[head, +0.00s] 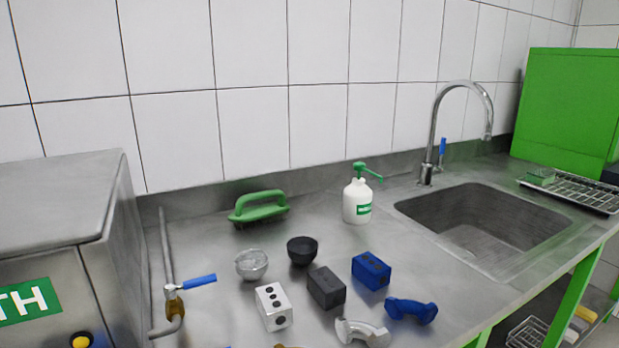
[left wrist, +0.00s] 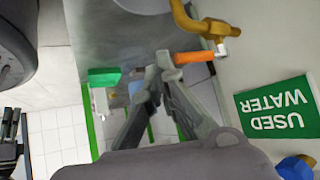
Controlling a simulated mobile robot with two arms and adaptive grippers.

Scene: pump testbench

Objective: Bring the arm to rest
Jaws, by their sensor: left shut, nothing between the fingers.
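My left gripper (left wrist: 159,72) shows in the left wrist view, its two grey fingers shut with nothing between them. Its tips lie close to the orange handle (left wrist: 193,57) of a brass tap (left wrist: 192,18); I cannot tell whether they touch it. A dark, finger-like part at the left edge of that view may be my right gripper (left wrist: 11,128); its state is unclear. Neither gripper nor arm shows in the head view.
A green USED WATER sign (left wrist: 275,108) is right of the tap. In the head view, the steel counter (head: 190,250) holds a blue-handled pipe valve (head: 190,284), green brush (head: 258,206), bowls, blocks, white pump bottle (head: 357,201) and sink (head: 480,228). A steel box (head: 60,215) stands left.

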